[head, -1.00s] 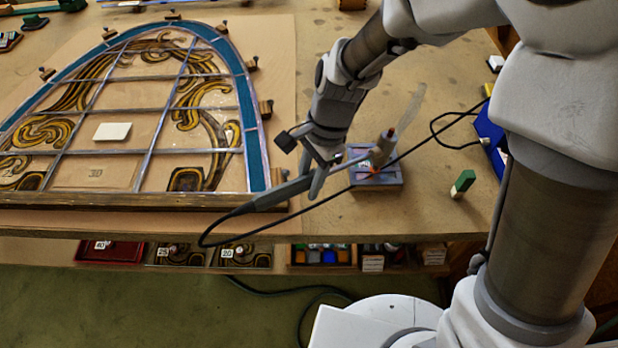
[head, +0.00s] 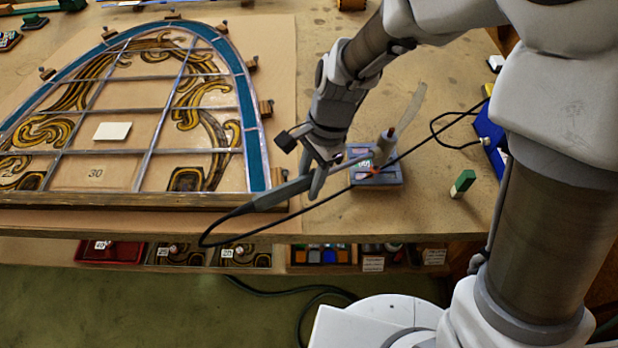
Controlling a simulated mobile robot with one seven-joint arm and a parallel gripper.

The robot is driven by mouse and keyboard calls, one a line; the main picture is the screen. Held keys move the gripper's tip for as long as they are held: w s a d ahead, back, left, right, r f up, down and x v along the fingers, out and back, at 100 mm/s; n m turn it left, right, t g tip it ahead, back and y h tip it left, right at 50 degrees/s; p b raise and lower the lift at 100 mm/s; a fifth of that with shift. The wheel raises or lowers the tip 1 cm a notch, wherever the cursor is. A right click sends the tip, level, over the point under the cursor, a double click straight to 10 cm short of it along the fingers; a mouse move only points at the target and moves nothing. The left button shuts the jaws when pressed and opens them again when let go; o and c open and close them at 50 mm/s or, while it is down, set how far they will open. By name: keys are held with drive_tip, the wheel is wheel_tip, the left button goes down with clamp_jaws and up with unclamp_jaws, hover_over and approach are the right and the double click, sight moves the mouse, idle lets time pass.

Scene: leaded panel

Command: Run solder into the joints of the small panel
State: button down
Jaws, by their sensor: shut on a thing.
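My gripper (head: 318,168) is shut on a soldering iron (head: 287,191) with a grey handle and a black cord. The iron's thin shaft points right, over a small grey block (head: 390,180) on the bench. A copper-brown piece stands at the block, and a faint pale wisp rises above it. Whether the iron's tip touches the block I cannot tell. An arched leaded panel (head: 147,150) lies flat to the left, with a blue border, yellow-brown scrollwork and grey lead lines. The iron's handle end is near the panel's lower right corner, apart from its joints.
Wooden blocks (head: 265,108) hold the panel's curved edge, and a wooden strip (head: 140,200) runs along its front. A pale card (head: 113,131) lies on the panel. The cord loops to a blue unit (head: 489,135). Numbered trays (head: 110,253) sit below.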

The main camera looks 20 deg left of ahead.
drive_tip(key=p+v, duration=0.3)
drive_tip(key=v, duration=0.1)
drive_tip(key=s+a+p+v, duration=0.1)
drive_tip(key=p+v, duration=0.1)
drive_tip(key=shift+r+p, duration=0.2)
drive_tip(key=shift+p, duration=0.1)
idle(1.4)
